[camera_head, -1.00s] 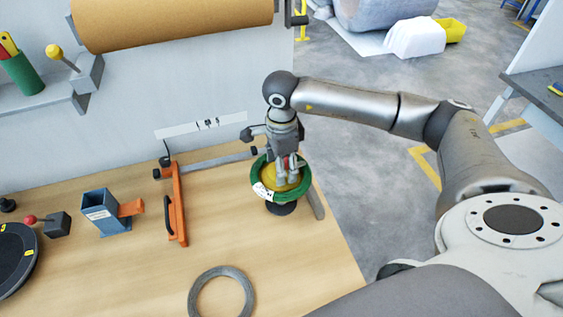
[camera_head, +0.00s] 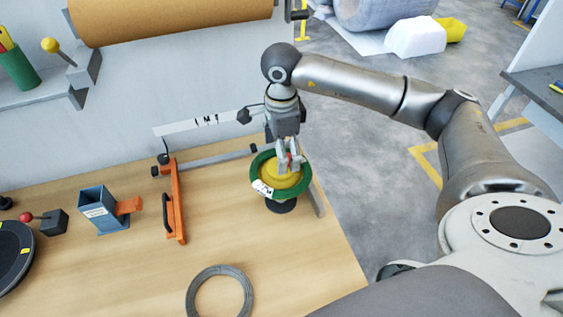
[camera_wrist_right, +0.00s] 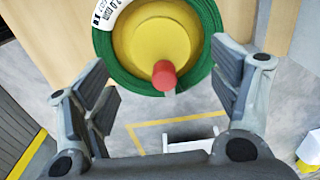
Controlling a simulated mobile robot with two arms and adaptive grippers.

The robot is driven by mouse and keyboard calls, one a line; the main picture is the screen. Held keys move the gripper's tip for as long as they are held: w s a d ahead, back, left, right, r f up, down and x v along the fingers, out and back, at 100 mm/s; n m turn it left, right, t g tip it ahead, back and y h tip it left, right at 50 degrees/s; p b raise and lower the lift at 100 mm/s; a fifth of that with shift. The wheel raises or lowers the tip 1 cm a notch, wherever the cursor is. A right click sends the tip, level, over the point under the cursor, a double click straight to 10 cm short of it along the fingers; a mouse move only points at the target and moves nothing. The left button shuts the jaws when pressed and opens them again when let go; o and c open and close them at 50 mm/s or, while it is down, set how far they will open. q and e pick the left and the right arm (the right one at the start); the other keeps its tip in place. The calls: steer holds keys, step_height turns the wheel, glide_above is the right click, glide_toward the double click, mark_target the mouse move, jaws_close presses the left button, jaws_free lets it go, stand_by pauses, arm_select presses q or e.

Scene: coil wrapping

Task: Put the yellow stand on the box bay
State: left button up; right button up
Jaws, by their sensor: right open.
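The yellow stand (camera_head: 284,181) is upright near the right end of the workbench, on a dark round base (camera_head: 281,206). A green coil (camera_head: 256,178) with a white label lies around it. In the right wrist view the stand is a yellow dome (camera_wrist_right: 138,45) with a red knob (camera_wrist_right: 164,75). My right gripper (camera_head: 290,162) is just above the stand, pointing down. My left gripper is not in view. I cannot make out a box bay.
An orange clamp frame (camera_head: 175,200) with a grey bar, a blue holder (camera_head: 104,212) and a grey ring (camera_head: 220,294) are on the bench (camera_head: 135,270). A brown paper roll (camera_head: 170,22) hangs on the wall behind. Open floor lies right of the bench edge.

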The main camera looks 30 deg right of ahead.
step_height(320, 180, up, 8)
steer(key=b, duration=0.2)
steer(key=shift+f, duration=0.1)
stand_by(0.5)
